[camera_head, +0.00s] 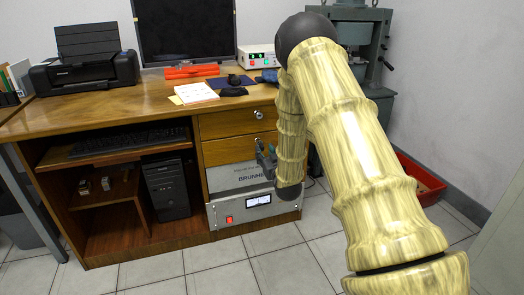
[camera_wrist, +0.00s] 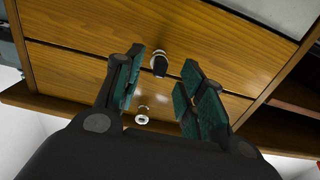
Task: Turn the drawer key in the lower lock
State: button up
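Two wooden drawers sit at the right of the desk, each with a round silver lock. The upper lock (camera_head: 258,114) is empty-looking. The lower lock (camera_head: 258,142) is just above my gripper (camera_head: 266,160) in the head view. The wrist view appears upside down. There, a key with a black head (camera_wrist: 160,66) stands in the lower lock, and the upper lock (camera_wrist: 142,115) shows below it. My gripper (camera_wrist: 163,75) is open, its green-padded fingers on either side of the key. I see gaps between pads and key; the depth between them is unclear.
The desk top (camera_head: 130,108) holds a printer (camera_head: 85,72), a monitor and papers (camera_head: 196,93). Below the drawers are grey instruments with a meter (camera_head: 258,199). A computer tower (camera_head: 167,188) stands to their left. A red bin (camera_head: 420,180) is at right.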

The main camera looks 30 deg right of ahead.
aim_at(261, 145)
jog(key=shift+x, duration=1.15)
